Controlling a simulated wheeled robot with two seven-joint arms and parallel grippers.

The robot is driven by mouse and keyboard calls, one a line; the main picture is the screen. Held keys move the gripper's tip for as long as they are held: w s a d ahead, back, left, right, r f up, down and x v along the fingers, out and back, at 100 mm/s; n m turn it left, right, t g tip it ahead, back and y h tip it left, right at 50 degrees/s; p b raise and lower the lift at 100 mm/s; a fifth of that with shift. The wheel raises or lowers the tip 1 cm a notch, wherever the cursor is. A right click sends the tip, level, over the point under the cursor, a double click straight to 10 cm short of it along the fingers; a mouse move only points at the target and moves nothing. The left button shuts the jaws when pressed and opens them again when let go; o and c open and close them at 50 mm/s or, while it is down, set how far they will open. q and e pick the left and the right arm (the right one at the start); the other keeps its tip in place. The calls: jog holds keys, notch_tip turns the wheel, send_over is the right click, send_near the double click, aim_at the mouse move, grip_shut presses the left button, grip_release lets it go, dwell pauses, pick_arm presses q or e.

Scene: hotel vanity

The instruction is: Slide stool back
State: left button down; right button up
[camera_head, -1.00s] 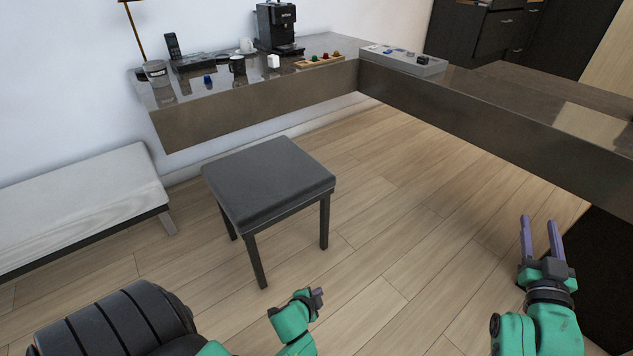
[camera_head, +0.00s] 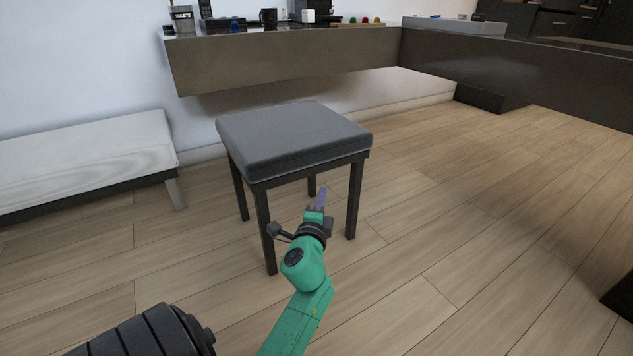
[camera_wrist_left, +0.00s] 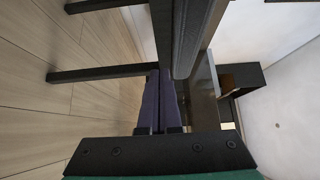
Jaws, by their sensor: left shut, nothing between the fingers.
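The stool (camera_head: 292,138) has a grey padded seat and dark legs, and stands upright on the wood floor in front of the vanity counter. My left gripper (camera_head: 320,198) is low at the stool's near side, between its two front legs and below the seat edge in the picture. In the left wrist view, the purple fingers (camera_wrist_left: 160,100) are shut together with nothing between them. They point at the stool's seat edge (camera_wrist_left: 183,45) and a leg (camera_wrist_left: 100,72). I cannot tell whether they touch the stool. My right gripper is out of view.
The vanity counter (camera_head: 285,68) runs behind the stool and carries cups and small items. A white bench (camera_head: 85,145) stands to the left against the wall. Another counter section (camera_head: 520,75) extends to the right. The floor right of the stool is clear.

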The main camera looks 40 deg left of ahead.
aim_at(318, 173)
pick_arm(q)
jog(key=w+a, duration=0.4)
jog(key=a, duration=0.1)
jog(key=shift+w, duration=0.1)
jog(key=shift+w+a+f, duration=0.1)
jog(key=shift+w+a, duration=0.05)
jog(key=shift+a, duration=0.4)
jog(key=shift+a, duration=0.1)
